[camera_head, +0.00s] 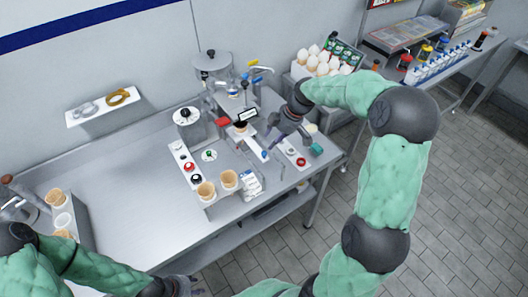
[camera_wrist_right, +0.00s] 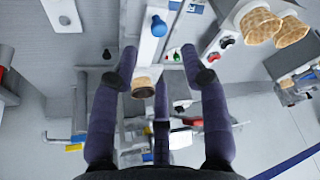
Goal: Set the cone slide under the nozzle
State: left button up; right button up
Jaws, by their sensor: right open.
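The cone slide (camera_head: 252,143) is a narrow white plate with a blue knob (camera_head: 264,155) at its near end, on the metal counter. Its far end carries a brown cone or cup (camera_head: 240,126) beside the dispensing machine (camera_head: 236,97). The nozzle itself is not clearly visible. In the right wrist view, the slide (camera_wrist_right: 152,55) and its blue knob (camera_wrist_right: 158,27) show beyond the fingers. My right gripper (camera_head: 285,130) is open and empty, above the counter to the right of the slide; its fingers (camera_wrist_right: 160,60) are spread. My left gripper (camera_head: 187,287) is at the bottom edge, its fingers mostly cut off.
Two cones (camera_head: 217,187) stand in a holder at the counter's front. A box of white-topped cones (camera_head: 318,64) stands behind. The counter's left middle is clear.

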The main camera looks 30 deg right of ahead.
aim_at(264, 152)
jog(key=x, duration=0.8)
jog(key=shift+f+b, duration=0.15)
jog(key=shift+b, duration=0.15)
jog(key=shift+d, duration=0.1)
grip_shut()
